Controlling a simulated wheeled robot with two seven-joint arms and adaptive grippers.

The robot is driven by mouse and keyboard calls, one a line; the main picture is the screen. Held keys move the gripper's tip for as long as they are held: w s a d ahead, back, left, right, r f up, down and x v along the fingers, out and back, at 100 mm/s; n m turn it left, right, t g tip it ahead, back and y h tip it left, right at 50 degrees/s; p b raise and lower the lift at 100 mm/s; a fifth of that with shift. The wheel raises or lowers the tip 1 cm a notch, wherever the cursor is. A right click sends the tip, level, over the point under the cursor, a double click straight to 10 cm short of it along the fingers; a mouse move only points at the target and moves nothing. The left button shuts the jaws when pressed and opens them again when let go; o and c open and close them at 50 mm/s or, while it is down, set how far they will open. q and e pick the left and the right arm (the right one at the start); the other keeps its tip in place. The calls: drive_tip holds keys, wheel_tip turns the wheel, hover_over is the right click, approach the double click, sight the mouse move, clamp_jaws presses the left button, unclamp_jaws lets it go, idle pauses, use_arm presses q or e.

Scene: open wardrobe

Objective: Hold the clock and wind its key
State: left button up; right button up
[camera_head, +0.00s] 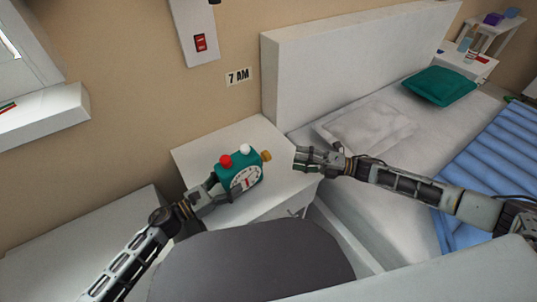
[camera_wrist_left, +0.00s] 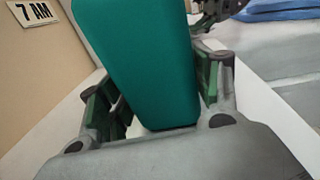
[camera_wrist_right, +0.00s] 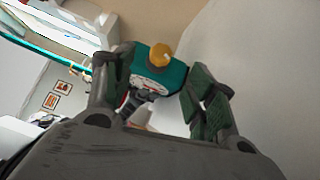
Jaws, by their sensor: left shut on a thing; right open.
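The clock (camera_head: 247,166) is a teal box with a white dial, a red knob and a white knob on top, and a yellow-orange key (camera_head: 266,155) on its right side. It is at the white nightstand; I cannot tell whether it touches the top. My left gripper (camera_head: 216,188) is shut on the clock from the left; its teal side fills the left wrist view (camera_wrist_left: 140,60). My right gripper (camera_head: 305,160) is open and empty, right of the key and apart from it. In the right wrist view the key (camera_wrist_right: 160,55) shows ahead, between and beyond the fingers (camera_wrist_right: 155,100).
The white nightstand (camera_head: 195,155) stands against the wall under a "7 AM" sign (camera_head: 239,76). The bed (camera_head: 345,70) with pillows is to the right. A grey rounded seat-like shape (camera_head: 255,260) is in front. The nightstand's top is otherwise clear.

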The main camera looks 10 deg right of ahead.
sight(270, 155)
drive_tip(key=shift+s+d+f+m+t, duration=0.2)
drive_tip(key=shift+s+f+m+t, duration=0.05)
drive_tip(key=shift+m+t, duration=0.05)
drive_tip(key=shift+a, duration=0.1)
drive_tip(key=shift+x, duration=5.9)
drive_tip(key=shift+f, duration=0.1)
drive_tip(key=c, duration=1)
drive_tip(key=shift+c, duration=0.2)
drive_tip(key=shift+a+m+g+h, duration=0.15)
drive_tip(key=shift+m+g+h, duration=0.45)
drive_tip(key=shift+m+h, duration=0.5)
drive_tip(key=shift+a+m+g+h, duration=0.1)
drive_tip(key=shift+m+g+h, duration=0.5)
drive_tip(key=shift+m+h, duration=0.5)
drive_tip(key=shift+s+m+g+h, duration=0.15)
drive_tip(key=shift+m+g+h, duration=0.85)
drive_tip(key=shift+g+h, duration=0.25)
